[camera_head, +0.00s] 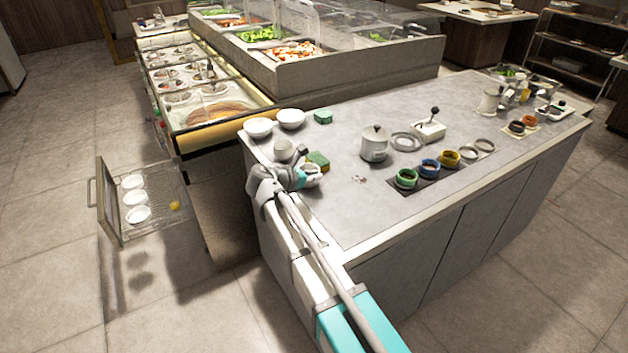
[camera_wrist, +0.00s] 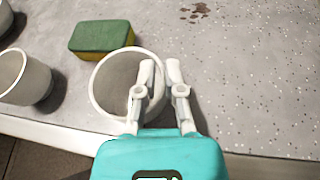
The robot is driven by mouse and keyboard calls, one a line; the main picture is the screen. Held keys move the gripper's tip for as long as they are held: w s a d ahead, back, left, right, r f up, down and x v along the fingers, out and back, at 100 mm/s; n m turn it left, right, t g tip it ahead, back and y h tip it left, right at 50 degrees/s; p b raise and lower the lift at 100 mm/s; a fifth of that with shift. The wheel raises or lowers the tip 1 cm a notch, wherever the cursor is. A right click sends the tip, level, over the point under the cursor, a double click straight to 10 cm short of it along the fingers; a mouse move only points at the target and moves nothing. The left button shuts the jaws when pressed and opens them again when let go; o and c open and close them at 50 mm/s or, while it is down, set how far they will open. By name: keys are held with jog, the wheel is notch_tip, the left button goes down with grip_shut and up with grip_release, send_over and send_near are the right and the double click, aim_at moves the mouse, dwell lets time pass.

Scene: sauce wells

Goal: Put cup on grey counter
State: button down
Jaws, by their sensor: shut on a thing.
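A white cup (camera_wrist: 103,92) is at my gripper (camera_wrist: 160,78) in the wrist view, at the near left edge of the grey counter (camera_head: 345,215). The left finger lies inside the cup's mouth and the right finger outside, with the cup's right wall between them. My gripper is shut on this wall. In the head view the cup (camera_head: 313,179) shows partly behind my gripper (camera_head: 303,176). It looks upright over the counter; I cannot tell whether its base touches the top.
A green and yellow sponge (camera_wrist: 100,38) sits just behind the cup. Another white cup (camera_wrist: 25,80) stands to the left. White bowls (camera_head: 258,128), a lidded pot (camera_head: 374,145) and sauce cups (camera_head: 429,168) stand farther off. The counter's right front (camera_wrist: 250,95) is clear apart from brown spots.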

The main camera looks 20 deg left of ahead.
jog(key=shift+f, duration=0.15)
jog(key=c, duration=0.8)
grip_release()
jog(key=shift+o, duration=0.2)
jog(key=shift+s+a+r+p, duration=0.2)
jog(key=shift+s+r+p, duration=0.1)
jog(key=shift+s+r, duration=0.1)
jog(key=p+v, duration=0.4)
jog(key=v, duration=0.7)
jog(key=shift+f, duration=0.1)
